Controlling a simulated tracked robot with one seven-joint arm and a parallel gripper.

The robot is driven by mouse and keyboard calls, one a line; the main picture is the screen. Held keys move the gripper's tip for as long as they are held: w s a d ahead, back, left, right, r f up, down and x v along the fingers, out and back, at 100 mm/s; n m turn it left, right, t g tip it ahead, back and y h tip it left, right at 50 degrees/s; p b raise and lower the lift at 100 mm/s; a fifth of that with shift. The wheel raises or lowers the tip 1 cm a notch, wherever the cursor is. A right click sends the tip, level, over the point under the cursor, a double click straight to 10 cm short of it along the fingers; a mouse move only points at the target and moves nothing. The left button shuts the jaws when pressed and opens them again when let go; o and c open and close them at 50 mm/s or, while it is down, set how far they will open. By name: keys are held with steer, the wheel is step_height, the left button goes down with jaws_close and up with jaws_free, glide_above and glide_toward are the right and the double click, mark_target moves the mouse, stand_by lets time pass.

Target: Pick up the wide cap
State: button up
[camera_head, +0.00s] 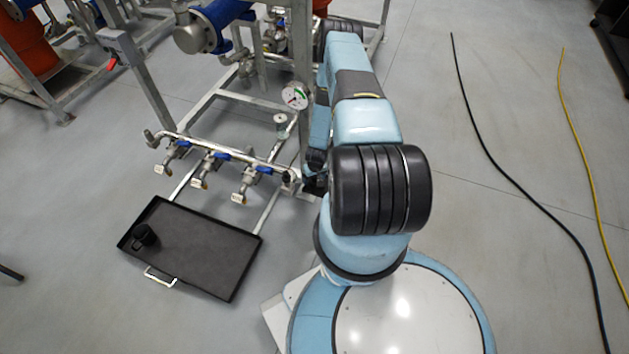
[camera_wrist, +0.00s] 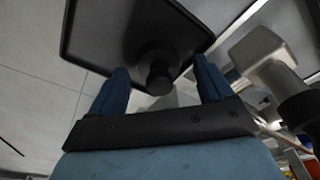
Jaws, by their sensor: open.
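A black cap (camera_head: 145,236) with a wide body and a narrower stub lies in the left part of the black tray (camera_head: 215,287) on the floor. In the wrist view the dark cap (camera_wrist: 158,72) shows against the tray (camera_wrist: 72,48), between my two blue fingers in the picture. My gripper (camera_wrist: 160,66) is open, with nothing between its fingers. It appears apart from the cap, but the exact distance cannot be told. In the head view my gripper is hidden behind my arm.
A metal pipe frame with several blue-handled valves (camera_head: 210,160) stands right behind the tray. A pressure gauge (camera_head: 295,95) sits on it near my arm. A black hose (camera_head: 510,175) and a yellow hose (camera_head: 580,145) lie on open floor at right.

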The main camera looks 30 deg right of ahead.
steer(key=shift+c, duration=0.2)
steer(key=c, duration=1.1)
steer(key=shift+o, duration=0.2)
